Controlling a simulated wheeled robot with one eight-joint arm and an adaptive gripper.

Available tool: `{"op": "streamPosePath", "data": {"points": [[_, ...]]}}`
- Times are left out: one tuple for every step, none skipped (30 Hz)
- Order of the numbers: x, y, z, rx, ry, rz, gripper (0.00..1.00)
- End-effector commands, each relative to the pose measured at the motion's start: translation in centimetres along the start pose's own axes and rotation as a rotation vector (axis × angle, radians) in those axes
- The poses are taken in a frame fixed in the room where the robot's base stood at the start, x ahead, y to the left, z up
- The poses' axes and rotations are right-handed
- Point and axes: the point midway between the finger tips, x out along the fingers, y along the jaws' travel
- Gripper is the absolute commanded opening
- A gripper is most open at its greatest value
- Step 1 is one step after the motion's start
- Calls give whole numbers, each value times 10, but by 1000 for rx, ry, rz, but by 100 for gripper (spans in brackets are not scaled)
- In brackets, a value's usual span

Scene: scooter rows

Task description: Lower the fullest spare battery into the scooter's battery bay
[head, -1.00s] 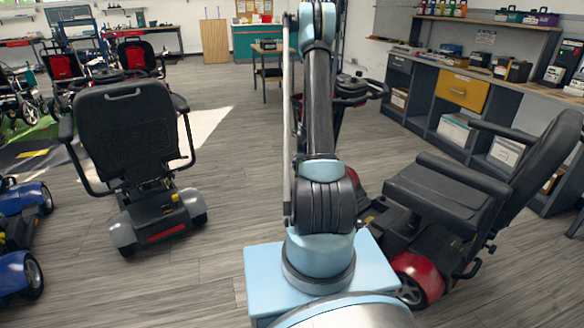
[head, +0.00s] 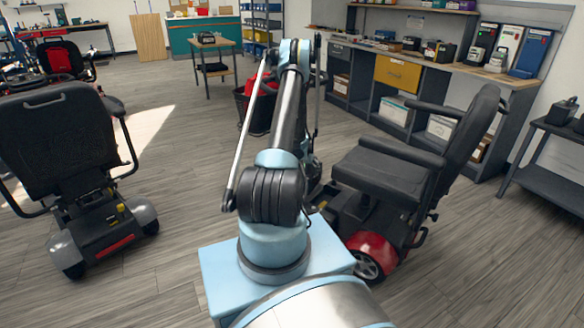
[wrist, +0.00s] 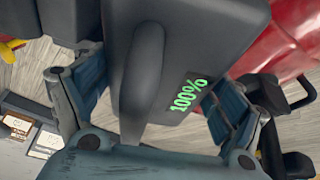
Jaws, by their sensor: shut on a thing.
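In the wrist view my gripper (wrist: 150,95) is shut on the handle of a dark grey spare battery (wrist: 215,35). The battery's display (wrist: 188,92) reads 100% in green. A glossy red panel (wrist: 295,35) shows beside the battery at the upper right. In the head view a scooter with a black seat (head: 385,172) and red rear cover (head: 372,250) stands right of my arm. My arm hides part of it. The battery bay cannot be made out in either view, and the gripper is hidden in the head view.
A grey scooter (head: 58,135) stands at the left, with open floor (head: 165,195) between it and my arm. A workbench with a yellow drawer (head: 403,73) runs along the right wall. A dark side table (head: 550,165) is at the right edge. A small table (head: 212,50) stands farther back.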

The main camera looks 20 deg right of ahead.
Motion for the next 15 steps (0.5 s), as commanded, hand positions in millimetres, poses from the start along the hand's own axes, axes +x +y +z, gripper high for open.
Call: {"op": "streamPosePath", "data": {"points": [[10,14,-5,25,1,11,20],[15,21,-8,40,2,17,20],[22,29,-10,59,2,24,20],[26,36,-12,73,2,29,20],[31,43,-14,85,2,34,20],[36,50,-16,100,3,40,20],[40,56,-18,111,3,45,20],[43,61,-19,122,3,49,20],[48,67,-20,134,4,54,20],[50,71,-21,142,4,57,20],[53,74,-22,148,4,60,20],[55,79,-23,156,5,64,20],[57,81,-24,161,5,66,20],[58,84,-24,165,5,68,20],[60,86,-24,170,5,69,20]]}}
